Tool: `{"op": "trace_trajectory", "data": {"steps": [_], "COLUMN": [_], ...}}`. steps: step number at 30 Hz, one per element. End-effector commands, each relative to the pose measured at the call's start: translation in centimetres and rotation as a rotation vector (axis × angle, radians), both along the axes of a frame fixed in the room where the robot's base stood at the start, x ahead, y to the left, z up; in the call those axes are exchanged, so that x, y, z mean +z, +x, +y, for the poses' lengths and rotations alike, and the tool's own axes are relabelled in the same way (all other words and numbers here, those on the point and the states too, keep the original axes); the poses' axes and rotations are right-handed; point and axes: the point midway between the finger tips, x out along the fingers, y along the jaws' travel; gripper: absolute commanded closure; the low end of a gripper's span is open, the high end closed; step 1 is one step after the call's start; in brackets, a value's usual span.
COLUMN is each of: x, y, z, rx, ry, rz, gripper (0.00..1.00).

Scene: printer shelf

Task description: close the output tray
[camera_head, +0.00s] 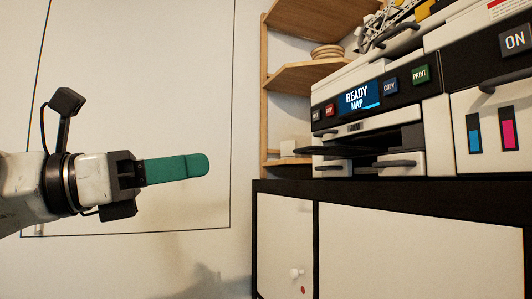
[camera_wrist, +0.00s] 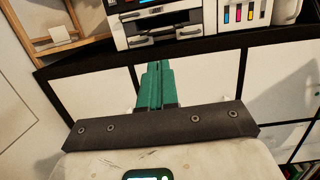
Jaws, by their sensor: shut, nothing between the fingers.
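The printer (camera_head: 432,125) stands on a dark-topped cabinet at the right in the head view, with a lit screen reading READY MAP. Its dark output tray (camera_head: 322,151) sticks out of the slot below the control panel, toward the left. A lower drawer front with a dark handle (camera_head: 393,163) is beneath it. My gripper (camera_head: 205,163), with green fingers, is shut and empty, well to the left of the tray and apart from it. In the wrist view the fingers (camera_wrist: 158,66) point up toward the printer (camera_wrist: 196,18), whose upper part is cut off.
A wooden shelf (camera_head: 302,76) with stacked plates stands behind the printer. The cabinet (camera_head: 420,245) with white doors and a round knob (camera_head: 296,273) fills the lower right. The space between my gripper and the printer looks clear.

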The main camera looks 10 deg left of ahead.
Motion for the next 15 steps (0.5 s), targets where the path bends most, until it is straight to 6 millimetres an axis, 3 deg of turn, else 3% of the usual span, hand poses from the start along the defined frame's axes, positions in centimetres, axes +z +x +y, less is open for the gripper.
{"op": "trace_trajectory", "data": {"steps": [15], "x": [1.6], "y": [5.0], "z": [-7.2], "rx": [-0.006], "ry": [0.001], "rz": [-0.001], "gripper": [1.0]}}
